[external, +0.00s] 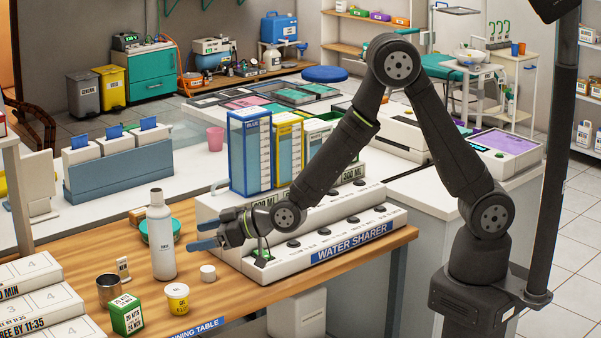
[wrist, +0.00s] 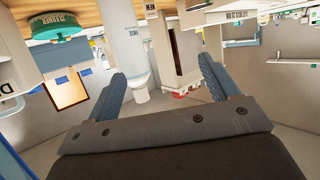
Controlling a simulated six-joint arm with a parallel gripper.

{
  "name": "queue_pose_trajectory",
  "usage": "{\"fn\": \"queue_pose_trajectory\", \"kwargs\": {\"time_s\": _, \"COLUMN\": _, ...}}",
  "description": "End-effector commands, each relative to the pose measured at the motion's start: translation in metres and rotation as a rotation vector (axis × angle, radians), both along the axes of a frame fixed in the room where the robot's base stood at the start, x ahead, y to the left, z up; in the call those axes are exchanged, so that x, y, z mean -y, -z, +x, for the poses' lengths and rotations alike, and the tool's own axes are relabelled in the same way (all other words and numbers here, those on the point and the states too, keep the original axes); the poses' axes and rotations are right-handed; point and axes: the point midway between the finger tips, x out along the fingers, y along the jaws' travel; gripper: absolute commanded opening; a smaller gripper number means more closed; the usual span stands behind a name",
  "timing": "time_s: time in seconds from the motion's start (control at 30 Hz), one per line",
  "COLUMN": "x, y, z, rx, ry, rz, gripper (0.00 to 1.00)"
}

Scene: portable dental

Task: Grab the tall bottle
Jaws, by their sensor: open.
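In the wrist view the bottle (wrist: 136,62) appears upside down, between the fingers and nearer the left one. My gripper (external: 201,218) is open and empty to the right of the bottle in the external view, with its blue fingers pointing towards it at about the height of its upper part. The gripper (wrist: 162,70) shows its two fingers spread apart in the wrist view. I see no contact with the bottle.
A teal bowl (external: 149,231) stands close behind the bottle. A small white cap-like piece (external: 208,272), a yellow tub (external: 177,299), a metal cup (external: 109,290) and a green box (external: 127,315) stand nearby. The long white water sharer (external: 345,243) lies beneath my arm.

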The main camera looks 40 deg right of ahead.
Motion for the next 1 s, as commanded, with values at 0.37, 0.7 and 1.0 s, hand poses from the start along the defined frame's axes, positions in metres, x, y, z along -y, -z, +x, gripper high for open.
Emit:
{"fn": "queue_pose_trajectory", "kwargs": {"time_s": 0.37, "x": 0.047, "y": -0.043, "z": 0.008, "rx": -0.058, "ry": 0.167, "rz": -0.015, "gripper": 0.8}}
{"fn": "queue_pose_trajectory", "kwargs": {"time_s": 0.7, "x": 0.022, "y": -0.022, "z": 0.05, "rx": -0.059, "ry": 0.172, "rz": -0.017, "gripper": 0.8}}
{"fn": "queue_pose_trajectory", "kwargs": {"time_s": 1.0, "x": -0.004, "y": -0.002, "z": 0.092, "rx": -0.058, "ry": 0.17, "rz": -0.015, "gripper": 0.8}}
